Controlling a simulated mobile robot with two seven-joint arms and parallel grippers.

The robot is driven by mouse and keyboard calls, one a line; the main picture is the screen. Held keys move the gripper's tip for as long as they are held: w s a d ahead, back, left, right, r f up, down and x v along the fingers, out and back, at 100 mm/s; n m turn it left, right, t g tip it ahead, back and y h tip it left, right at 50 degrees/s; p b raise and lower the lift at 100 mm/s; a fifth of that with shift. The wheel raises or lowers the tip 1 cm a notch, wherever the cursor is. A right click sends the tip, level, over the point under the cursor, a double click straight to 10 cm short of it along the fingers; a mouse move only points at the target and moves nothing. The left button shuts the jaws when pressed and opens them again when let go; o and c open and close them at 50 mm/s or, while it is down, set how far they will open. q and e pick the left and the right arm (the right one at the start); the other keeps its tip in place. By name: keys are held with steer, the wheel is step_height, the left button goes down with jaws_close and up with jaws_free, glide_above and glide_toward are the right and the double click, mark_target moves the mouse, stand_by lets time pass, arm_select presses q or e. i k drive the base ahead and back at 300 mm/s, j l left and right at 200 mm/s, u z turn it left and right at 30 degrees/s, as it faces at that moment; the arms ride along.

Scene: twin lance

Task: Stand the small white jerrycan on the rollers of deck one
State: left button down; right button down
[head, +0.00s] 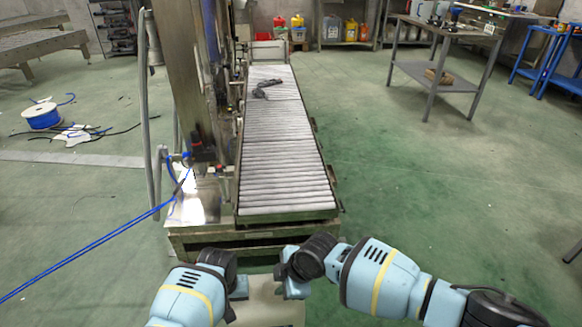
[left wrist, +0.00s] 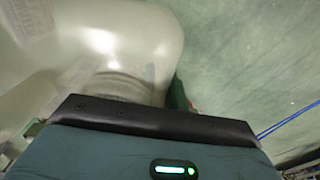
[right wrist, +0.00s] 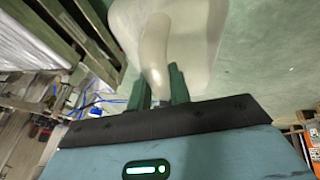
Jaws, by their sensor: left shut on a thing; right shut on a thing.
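The small white jerrycan (head: 268,303) is at the bottom middle of the head view, partly cut off by the frame edge, in front of the roller deck (head: 283,160). My left gripper (head: 238,290) is shut at its left side; the left wrist view shows the jerrycan (left wrist: 100,40) close up with a ribbed neck, the fingers mostly hidden. My right gripper (head: 290,282) is shut on the handle, which shows between green fingers in the right wrist view, with the jerrycan body (right wrist: 190,35) beyond. The deck's near rollers are bare.
A dark tool-like object (head: 267,89) lies on the far rollers. A metal column (head: 178,70) with hoses stands left of the deck. A blue hose (head: 100,245) crosses the left floor. A workbench (head: 440,75) stands at the right; the floor between is clear.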

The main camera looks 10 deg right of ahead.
mark_target(280, 186)
steer(key=i+l, duration=0.2)
steer(key=l, duration=0.15)
steer(key=i+l, duration=0.2)
steer(key=l, duration=0.15)
steer(key=i+l, duration=0.2)
steer(key=l, duration=0.2)
steer(key=i+l, duration=0.2)
steer(key=l, duration=0.15)
